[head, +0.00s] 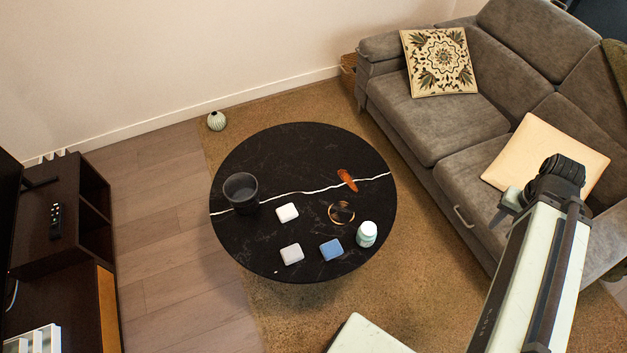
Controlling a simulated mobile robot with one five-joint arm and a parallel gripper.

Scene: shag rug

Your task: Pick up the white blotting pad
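Two small pale square pads lie on the round black table (240,160). The upper white pad (287,213) is near the table's middle, and the lower pad (292,254), slightly greyer, is nearer the front edge. I cannot tell for certain which is the white blotting pad. A blue pad (331,249) lies just right of the lower one. My gripper (509,202) is at the end of my raised arm on the right, in front of the sofa and well away from the pads. Its fingers are too small and dark to read.
The table also holds a dark cup (241,191), an orange-brown item (347,180), a dark ring-like item (341,213) and a pale lidded jar (366,234). A grey sofa (430,120) stands right, a dark cabinet (65,250) left.

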